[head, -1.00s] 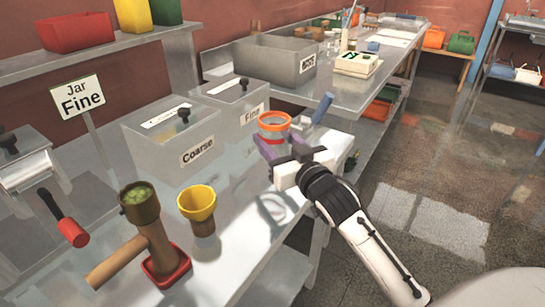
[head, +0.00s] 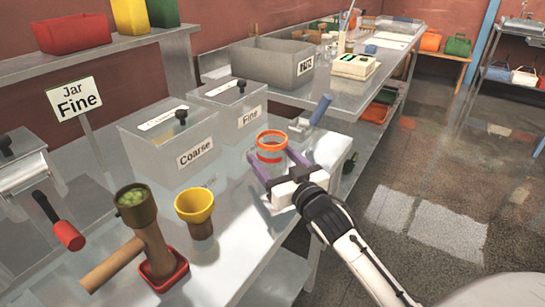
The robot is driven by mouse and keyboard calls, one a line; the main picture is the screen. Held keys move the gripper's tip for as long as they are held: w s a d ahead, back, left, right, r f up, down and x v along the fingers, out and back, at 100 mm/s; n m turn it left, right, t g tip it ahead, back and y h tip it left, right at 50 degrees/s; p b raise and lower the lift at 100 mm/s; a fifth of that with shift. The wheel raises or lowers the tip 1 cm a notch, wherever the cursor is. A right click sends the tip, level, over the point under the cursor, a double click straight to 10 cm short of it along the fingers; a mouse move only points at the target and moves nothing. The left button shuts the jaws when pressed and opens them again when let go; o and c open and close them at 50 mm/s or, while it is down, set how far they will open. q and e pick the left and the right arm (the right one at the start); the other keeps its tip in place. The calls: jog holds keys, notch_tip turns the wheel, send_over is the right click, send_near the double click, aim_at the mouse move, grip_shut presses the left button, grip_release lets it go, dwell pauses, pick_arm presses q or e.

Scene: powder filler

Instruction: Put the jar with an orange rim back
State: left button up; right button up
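The jar with an orange rim (head: 271,137) is a clear jar near the back right of the metal table (head: 228,250), right of the bin marked Fine. My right gripper (head: 270,152) comes in from the lower right. Its two purple fingers lie on either side of the jar, and it looks shut on it. The jar is upright and low over the table; whether its base touches the top cannot be told. My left gripper is not in view.
The Coarse bin (head: 195,152) and Fine bin (head: 250,113) stand behind left. A blue-handled scoop (head: 313,118) lies just beyond the jar.

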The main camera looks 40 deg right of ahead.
jog(key=s, duration=0.4)
jog(key=s+a, duration=0.1)
jog(key=s, duration=0.7)
jog(key=shift+a+r+b, duration=0.15)
jog(key=shift+a+b, duration=0.15)
jog(key=shift+b, duration=0.05)
